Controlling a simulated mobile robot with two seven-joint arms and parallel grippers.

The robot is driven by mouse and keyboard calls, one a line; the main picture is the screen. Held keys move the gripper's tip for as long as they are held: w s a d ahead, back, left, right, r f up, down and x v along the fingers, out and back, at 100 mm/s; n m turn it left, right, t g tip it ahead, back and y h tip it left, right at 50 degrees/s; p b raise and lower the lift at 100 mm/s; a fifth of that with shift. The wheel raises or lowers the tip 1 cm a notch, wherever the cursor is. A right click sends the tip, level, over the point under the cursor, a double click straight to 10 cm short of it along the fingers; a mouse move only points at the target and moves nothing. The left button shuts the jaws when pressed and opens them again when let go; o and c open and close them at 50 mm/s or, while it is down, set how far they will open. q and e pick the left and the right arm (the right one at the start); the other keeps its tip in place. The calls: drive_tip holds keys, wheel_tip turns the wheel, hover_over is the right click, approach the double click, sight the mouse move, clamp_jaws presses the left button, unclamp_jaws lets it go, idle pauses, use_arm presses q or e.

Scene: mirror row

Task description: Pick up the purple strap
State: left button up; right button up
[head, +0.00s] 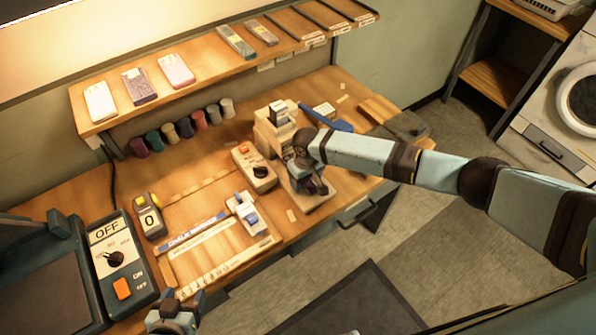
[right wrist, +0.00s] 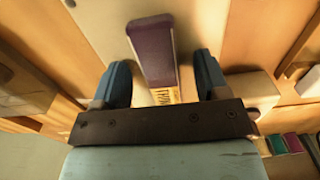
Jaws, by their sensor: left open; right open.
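The purple strap (right wrist: 152,48) shows in the right wrist view as a dark purple bar with a yellow printed label at its near end. It lies over a pale surface, between the two blue fingers of my right gripper (right wrist: 163,68). The fingers are open, with a gap on each side of the strap. In the head view my right gripper (head: 308,182) points down over the wooden board by the beige device, and it largely hides the strap. My left gripper (head: 182,298) is open and empty at the bottom edge of the head view, apart from the strap.
A beige device (head: 275,130) stands behind my right gripper, and a knob box (head: 255,166) stands to its left. Several coloured spools (head: 185,128) line the wall under the shelf (head: 205,85). A dark switch box (head: 116,258) is at the left.

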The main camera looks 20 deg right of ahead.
drive_tip(key=c, duration=1)
drive_tip(key=shift+r, duration=0.1)
drive_tip(key=shift+c, duration=0.2)
